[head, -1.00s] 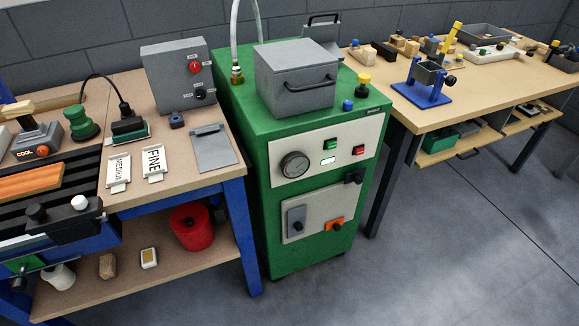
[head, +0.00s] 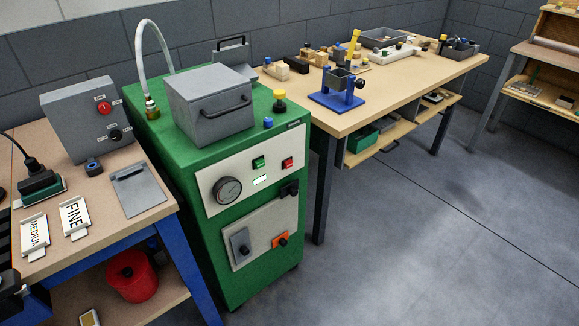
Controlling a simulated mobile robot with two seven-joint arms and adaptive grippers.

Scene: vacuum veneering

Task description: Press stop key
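A small red key (head: 288,163) sits on the pale upper panel (head: 240,200) of the green cabinet machine (head: 170,190), and I take it for the stop key. A round gauge (head: 228,190) is at the panel's left. A second red button (head: 104,107) is on the grey control box (head: 82,115) on the left bench. Any lettering on the machine's keys is too small to read.
The left bench (head: 110,215) holds plates marked MEDIUM (head: 34,236) and FINE (head: 74,216). A wooden workbench (head: 420,75) with a blue stand (head: 337,98) stands to the right. The grey floor (head: 400,240) in front of the machine and right bench is clear.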

